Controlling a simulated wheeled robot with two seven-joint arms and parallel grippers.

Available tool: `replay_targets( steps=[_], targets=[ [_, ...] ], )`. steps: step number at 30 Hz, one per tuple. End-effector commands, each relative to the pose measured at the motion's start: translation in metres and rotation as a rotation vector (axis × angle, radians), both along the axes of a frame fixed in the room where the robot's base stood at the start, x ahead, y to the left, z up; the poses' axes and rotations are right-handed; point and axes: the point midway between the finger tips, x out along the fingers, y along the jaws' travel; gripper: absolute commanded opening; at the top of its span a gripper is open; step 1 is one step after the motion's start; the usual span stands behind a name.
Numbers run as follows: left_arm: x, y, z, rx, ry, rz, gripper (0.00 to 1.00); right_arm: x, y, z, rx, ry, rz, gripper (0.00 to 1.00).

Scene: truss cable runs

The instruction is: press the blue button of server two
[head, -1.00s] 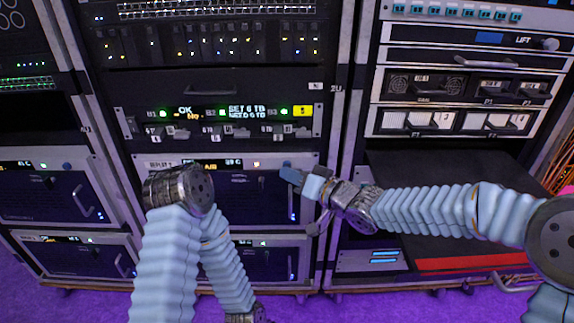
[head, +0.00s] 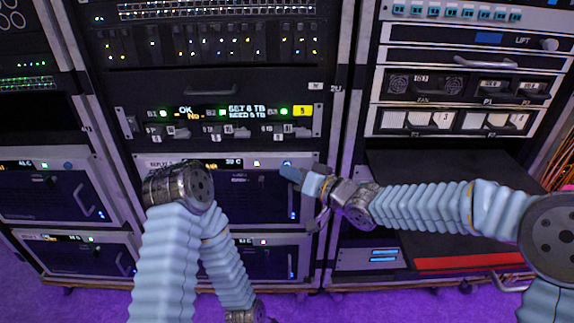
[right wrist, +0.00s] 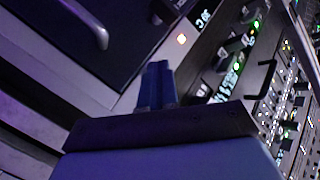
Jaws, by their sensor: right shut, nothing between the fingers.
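The server (head: 262,185) in the middle rack, under the panel with green lights, has a small display, an orange-white light and a round blue button (head: 287,163) at its upper right. Its label is too small to read surely. My right gripper (head: 289,173) is shut and empty, its blue fingertips just below the button in the head view. I cannot tell whether they touch it.
Another server (head: 262,262) sits directly below. The left rack has similar servers, one with a blue button (head: 67,165). A vertical handle (head: 293,203) stands out below my right fingertips. My left arm covers the server's left part. A black shelf (head: 440,180) lies right.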

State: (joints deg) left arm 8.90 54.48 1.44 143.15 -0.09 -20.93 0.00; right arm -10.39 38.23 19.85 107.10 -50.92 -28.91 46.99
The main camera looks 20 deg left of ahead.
Motion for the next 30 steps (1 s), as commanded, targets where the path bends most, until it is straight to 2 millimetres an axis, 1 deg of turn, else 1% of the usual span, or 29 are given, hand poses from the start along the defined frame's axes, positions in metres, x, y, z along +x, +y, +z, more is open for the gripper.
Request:
replay_targets(
  steps=[8, 18, 27, 30],
  targets=[
    [0.0, 0.0, -0.001, 0.0, 0.0, 0.0, 0.43, 0.0, 0.0, 0.0, 0.001, 0.0, -0.001, 0.0],
    [0.0, 0.0, -0.01, 0.0, 0.0, 0.0, 0.43, -0.015, -0.005, 0.0, 0.001, -0.002, -0.001, 0.0],
    [0.0, 0.0, -0.01, 0.0, 0.0, 0.0, 0.43, -0.016, -0.005, 0.0, 0.0, -0.001, 0.0, 0.0],
    [0.0, 0.0, -0.013, 0.0, 0.0, 0.0, 0.43, -0.02, -0.006, -0.001, 0.001, -0.002, 0.0, 0.0]
  ],
)
